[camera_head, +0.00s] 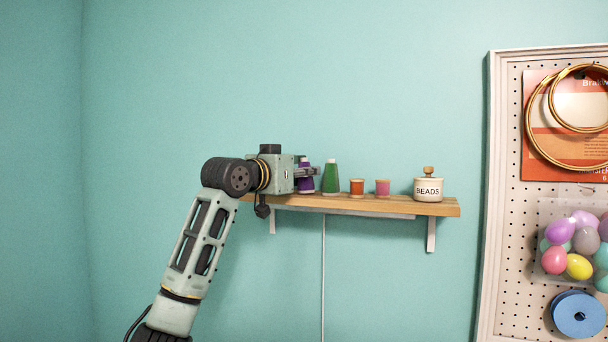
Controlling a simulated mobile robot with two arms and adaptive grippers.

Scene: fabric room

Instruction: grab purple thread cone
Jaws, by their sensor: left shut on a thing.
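The purple thread cone (305,185) stands upright at the left part of the wooden wall shelf (438,208). My left gripper (309,172) reaches in from the left at shelf height and is shut on the purple cone. The fingers and gripper body cover part of the cone, so only some of its purple side shows. My right gripper is not in view.
A green thread cone (330,178) stands just right of the purple one. Further right are an orange spool (357,187), a pink spool (382,188) and a white BEADS jar (428,189). The wall above the shelf is clear.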

